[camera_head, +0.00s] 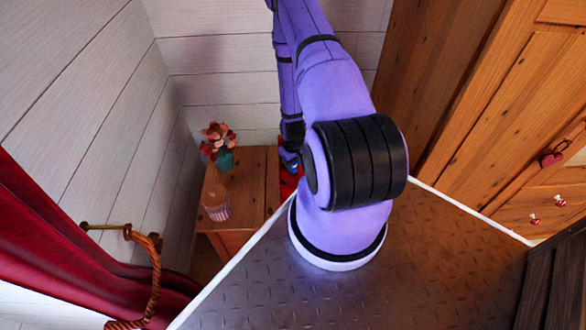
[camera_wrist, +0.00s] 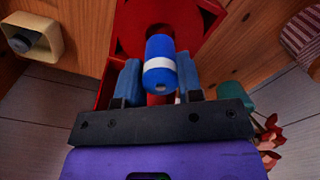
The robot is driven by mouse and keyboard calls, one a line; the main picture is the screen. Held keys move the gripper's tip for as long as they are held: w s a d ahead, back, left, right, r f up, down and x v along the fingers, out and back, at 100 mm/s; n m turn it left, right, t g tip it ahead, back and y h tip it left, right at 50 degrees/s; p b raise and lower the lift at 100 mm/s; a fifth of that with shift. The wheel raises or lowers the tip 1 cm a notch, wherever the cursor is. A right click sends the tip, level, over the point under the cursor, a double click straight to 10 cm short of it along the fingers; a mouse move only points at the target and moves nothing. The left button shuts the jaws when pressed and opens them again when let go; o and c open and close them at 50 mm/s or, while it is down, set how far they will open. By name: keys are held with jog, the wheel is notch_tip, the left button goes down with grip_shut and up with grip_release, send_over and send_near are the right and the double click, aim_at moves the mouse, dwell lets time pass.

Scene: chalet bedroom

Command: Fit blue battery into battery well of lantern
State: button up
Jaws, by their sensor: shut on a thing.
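The blue battery (camera_wrist: 161,64) has a white band and sits between the blue fingers of my gripper (camera_wrist: 158,82) in the wrist view. My gripper is shut on it. The red lantern (camera_wrist: 188,20) is behind the battery in the wrist view, and the battery overlaps its middle. Whether the battery touches the lantern or lines up with the well, I cannot tell. In the head view, only a bit of the red lantern (camera_head: 288,186) shows on the small table, mostly hidden by my arm. My gripper is largely hidden there too.
The wooden table (camera_head: 252,185) also holds a teal vase (camera_head: 224,160) with red flowers and a striped cup (camera_head: 216,205). In the wrist view, a cream holder with a grey knob (camera_wrist: 33,42) is at upper left. A wooden cabinet (camera_head: 515,110) stands right.

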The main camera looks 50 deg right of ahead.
jog(key=shift+f, duration=1.75)
jog(key=shift+f, duration=0.1)
jog(key=o, duration=0.9)
